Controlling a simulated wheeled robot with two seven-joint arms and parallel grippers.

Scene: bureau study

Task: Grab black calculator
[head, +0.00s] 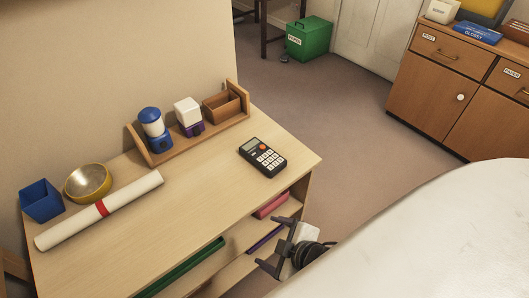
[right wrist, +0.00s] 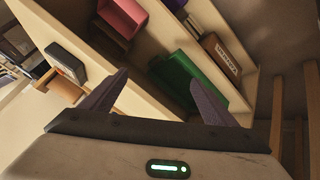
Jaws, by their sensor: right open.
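The black calculator (head: 263,156) lies flat on the light wood desk (head: 200,209) near its right end, with pale keys and an orange button facing up. My right gripper (head: 272,244) is open and empty in front of the desk's right end, lower than the desk top and apart from the calculator. In the right wrist view its two dark fingers (right wrist: 157,92) stand wide apart, facing the shelves under the desk. A dark block at the left of that view may be the calculator; I cannot tell. My left gripper is not in view.
A rolled paper (head: 137,193), a yellow bowl (head: 88,182) and a blue cup (head: 41,200) are at the left. The desk around the calculator is clear. Shelves below hold a green item (right wrist: 187,84).

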